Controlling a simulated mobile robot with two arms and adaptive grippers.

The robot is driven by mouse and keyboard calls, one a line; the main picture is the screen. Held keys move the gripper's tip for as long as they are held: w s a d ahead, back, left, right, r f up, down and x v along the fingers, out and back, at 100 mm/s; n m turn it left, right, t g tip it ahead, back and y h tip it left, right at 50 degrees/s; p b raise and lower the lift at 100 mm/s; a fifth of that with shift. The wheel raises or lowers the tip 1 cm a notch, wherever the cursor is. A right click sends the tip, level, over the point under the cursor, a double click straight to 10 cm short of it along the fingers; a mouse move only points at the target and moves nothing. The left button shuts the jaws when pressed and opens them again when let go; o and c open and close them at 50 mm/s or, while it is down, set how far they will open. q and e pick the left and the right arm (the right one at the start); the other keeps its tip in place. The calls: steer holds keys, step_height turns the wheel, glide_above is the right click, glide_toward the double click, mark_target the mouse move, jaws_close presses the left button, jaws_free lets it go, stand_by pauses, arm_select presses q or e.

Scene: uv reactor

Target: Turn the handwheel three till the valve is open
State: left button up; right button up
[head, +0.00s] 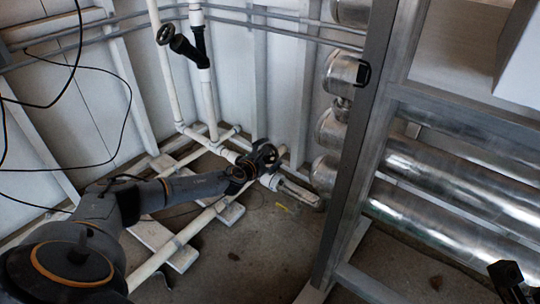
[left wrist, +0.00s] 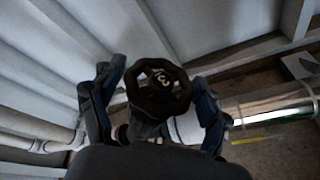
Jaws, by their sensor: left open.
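Handwheel three is a black wheel with a white "3" on its hub, in the middle of the left wrist view (left wrist: 160,86). In the head view the wheel (head: 265,154) sits on the low white pipework near the wall. My left gripper (head: 250,165) is at the wheel. In the left wrist view its two fingers (left wrist: 156,88) are apart, one on each side of the wheel. I cannot tell whether they touch the rim. The valve body below the wheel is mostly hidden. A dark part of what looks like my right gripper (head: 510,280) shows at the lower right corner.
Another dark handwheel (head: 166,34) and a black valve fitting (head: 190,50) are on the upright pipes above. Shiny metal cylinders (head: 450,180) lie behind a grey frame post (head: 362,150) on the right. White pipes on low supports (head: 160,240) run along the floor.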

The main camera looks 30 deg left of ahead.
arm_select(q)
steer(key=shift+c, duration=0.3)
steer(key=c, duration=0.8)
steer(key=shift+o, duration=0.2)
steer(key=shift+f, duration=0.15)
